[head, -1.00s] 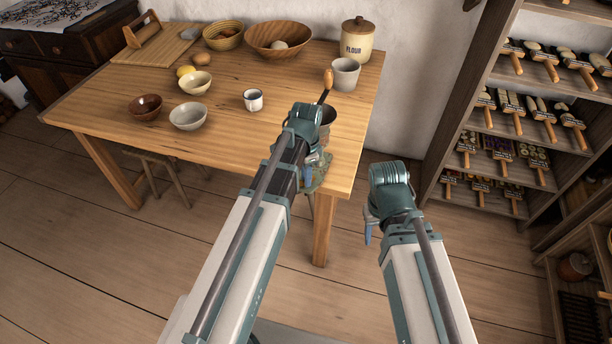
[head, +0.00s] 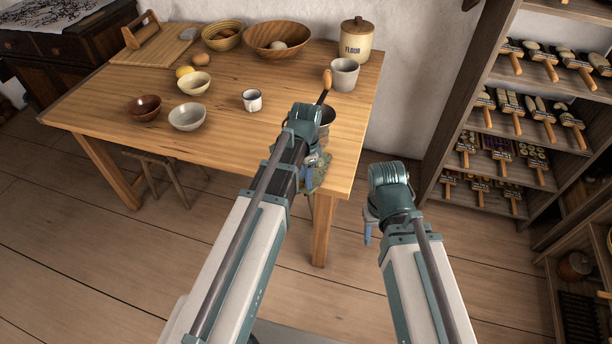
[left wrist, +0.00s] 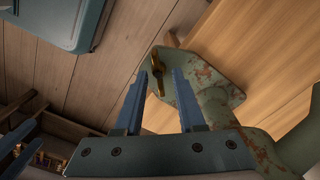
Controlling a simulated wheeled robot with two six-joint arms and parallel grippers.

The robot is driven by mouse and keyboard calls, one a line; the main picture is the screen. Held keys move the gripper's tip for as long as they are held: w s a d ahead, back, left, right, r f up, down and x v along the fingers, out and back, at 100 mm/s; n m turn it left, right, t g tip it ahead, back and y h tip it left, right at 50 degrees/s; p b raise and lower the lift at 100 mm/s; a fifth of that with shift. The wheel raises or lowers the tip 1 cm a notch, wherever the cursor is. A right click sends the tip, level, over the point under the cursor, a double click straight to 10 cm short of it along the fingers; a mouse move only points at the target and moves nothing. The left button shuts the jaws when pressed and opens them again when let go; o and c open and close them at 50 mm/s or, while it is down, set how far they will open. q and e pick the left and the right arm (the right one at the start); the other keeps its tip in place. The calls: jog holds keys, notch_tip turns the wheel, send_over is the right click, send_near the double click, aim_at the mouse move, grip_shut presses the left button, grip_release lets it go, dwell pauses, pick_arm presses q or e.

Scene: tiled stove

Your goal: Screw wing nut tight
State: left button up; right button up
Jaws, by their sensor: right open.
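A brass wing nut (left wrist: 157,73) sits on the worn green, rust-flecked clamp (left wrist: 212,105) at the table edge, in the left wrist view. My left gripper (left wrist: 160,76) is open, with its blue fingers apart on either side of the wing nut. Gaps show between the fingers and the nut. In the head view the green clamp (head: 318,180) is partly hidden by my left arm, and the nut cannot be made out. A wooden-handled crank (head: 326,83) rises above the clamped device. My right gripper (head: 367,230) is open and empty, right of the table corner.
The wooden table (head: 225,85) carries several bowls, an enamel mug (head: 252,100), a grey pot (head: 344,74) and a flour jar (head: 356,40). A stool (head: 160,172) stands under it. Shelves (head: 530,115) stand at the right. Floor is free between table and shelves.

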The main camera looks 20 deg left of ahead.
pick_arm(q)
notch_tip(320, 180, up, 14)
jog(key=p, duration=1.4)
jog(key=shift+f, duration=0.15)
